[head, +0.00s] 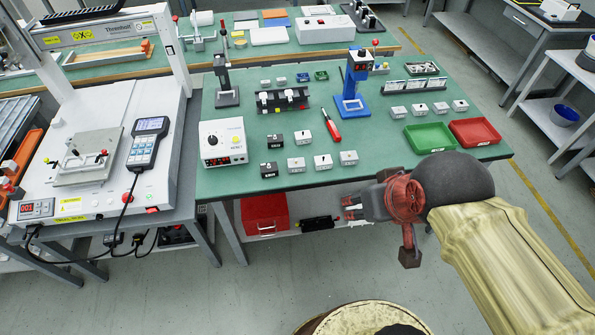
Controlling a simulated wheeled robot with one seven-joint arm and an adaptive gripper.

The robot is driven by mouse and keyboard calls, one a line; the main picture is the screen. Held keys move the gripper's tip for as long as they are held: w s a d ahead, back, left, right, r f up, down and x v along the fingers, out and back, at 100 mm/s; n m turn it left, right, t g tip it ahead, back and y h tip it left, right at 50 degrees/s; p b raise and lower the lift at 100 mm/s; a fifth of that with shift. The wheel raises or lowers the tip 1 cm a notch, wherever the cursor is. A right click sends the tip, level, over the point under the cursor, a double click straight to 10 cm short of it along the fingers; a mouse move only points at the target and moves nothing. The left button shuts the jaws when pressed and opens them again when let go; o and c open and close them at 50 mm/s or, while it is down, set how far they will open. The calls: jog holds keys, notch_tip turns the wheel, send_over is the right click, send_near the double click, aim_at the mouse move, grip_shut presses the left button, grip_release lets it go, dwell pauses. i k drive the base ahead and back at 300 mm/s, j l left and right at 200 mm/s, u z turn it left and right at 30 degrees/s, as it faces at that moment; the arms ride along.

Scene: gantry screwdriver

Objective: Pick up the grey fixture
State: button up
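A grey plate-like fixture (84,158) lies on the white bed of the gantry machine at the left, with small knobs and clamps on it. It is the thing that best matches the grey fixture. My gripper (346,208) is at the lower middle, in front of the green table's front edge and far to the right of the fixture. Its fingers point left and look spread apart, with nothing between them.
A teach pendant (148,140) with a cable stands right beside the fixture. The gantry frame (176,50) rises behind it. The green table (375,148) holds a white control box (222,142), a blue screwdriver stand (354,85), small blocks, a green tray (430,137) and a red tray (474,132).

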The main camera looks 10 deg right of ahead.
aim_at(77, 162)
jog(key=u, duration=1.6)
